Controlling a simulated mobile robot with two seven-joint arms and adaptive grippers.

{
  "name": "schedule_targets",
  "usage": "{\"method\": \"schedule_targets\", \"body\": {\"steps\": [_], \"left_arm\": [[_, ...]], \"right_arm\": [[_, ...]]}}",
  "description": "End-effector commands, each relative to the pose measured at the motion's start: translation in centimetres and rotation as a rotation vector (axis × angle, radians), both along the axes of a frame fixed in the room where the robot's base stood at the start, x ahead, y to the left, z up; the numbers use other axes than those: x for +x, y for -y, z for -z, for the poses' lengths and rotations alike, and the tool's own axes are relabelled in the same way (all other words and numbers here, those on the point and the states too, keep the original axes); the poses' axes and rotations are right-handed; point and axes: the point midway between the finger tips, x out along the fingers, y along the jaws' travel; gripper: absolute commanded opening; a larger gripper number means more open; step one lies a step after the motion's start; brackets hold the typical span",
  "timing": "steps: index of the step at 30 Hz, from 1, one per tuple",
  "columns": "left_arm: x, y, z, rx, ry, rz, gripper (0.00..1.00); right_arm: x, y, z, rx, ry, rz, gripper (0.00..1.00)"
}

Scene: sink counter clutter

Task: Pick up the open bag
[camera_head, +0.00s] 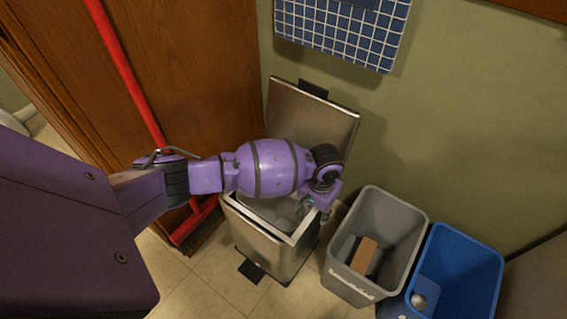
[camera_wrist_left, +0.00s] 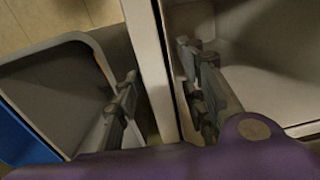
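A pale, translucent-looking bag (camera_head: 277,209) shows inside the metal pedal bin (camera_head: 270,247), whose lid (camera_head: 318,122) stands open. My arm hides part of the bag and the bin mouth. My left gripper (camera_head: 320,203) points down at the bin's right rim in the head view. In the left wrist view the left gripper (camera_wrist_left: 158,64) is open, with one finger outside the bin wall and one inside; the pale bin rim (camera_wrist_left: 150,70) runs between them. I cannot tell whether a finger touches the bag. My right gripper is not in view.
A grey bin (camera_head: 408,215) with a brown box (camera_head: 366,252) inside stands right of the pedal bin. A blue bin (camera_head: 470,262) stands farther right. A red broom (camera_head: 130,75) leans by the wooden door at left.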

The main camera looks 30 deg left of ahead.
Motion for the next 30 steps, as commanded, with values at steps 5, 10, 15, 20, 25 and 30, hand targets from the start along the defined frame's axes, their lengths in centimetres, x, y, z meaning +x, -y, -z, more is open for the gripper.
{"method": "schedule_targets", "body": {"steps": [5,10,15,20,25,30], "left_arm": [[0.1,0.0,-0.2,0.000,0.002,0.000,0.34],[0.1,0.0,-0.2,0.000,0.002,0.001,0.12],[0.1,0.0,-0.2,-0.001,0.002,0.001,0.00],[0.0,0.0,-0.2,-0.001,0.001,0.001,0.00],[0.0,0.0,-0.2,-0.001,0.001,0.001,0.00],[0.1,0.0,-0.9,-0.001,0.002,0.001,0.00]], "right_arm": [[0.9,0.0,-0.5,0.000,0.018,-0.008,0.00],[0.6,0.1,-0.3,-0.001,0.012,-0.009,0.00],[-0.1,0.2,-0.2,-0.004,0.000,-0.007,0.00],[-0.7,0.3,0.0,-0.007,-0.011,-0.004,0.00],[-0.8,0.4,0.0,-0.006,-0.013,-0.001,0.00],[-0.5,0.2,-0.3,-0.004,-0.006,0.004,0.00]]}}
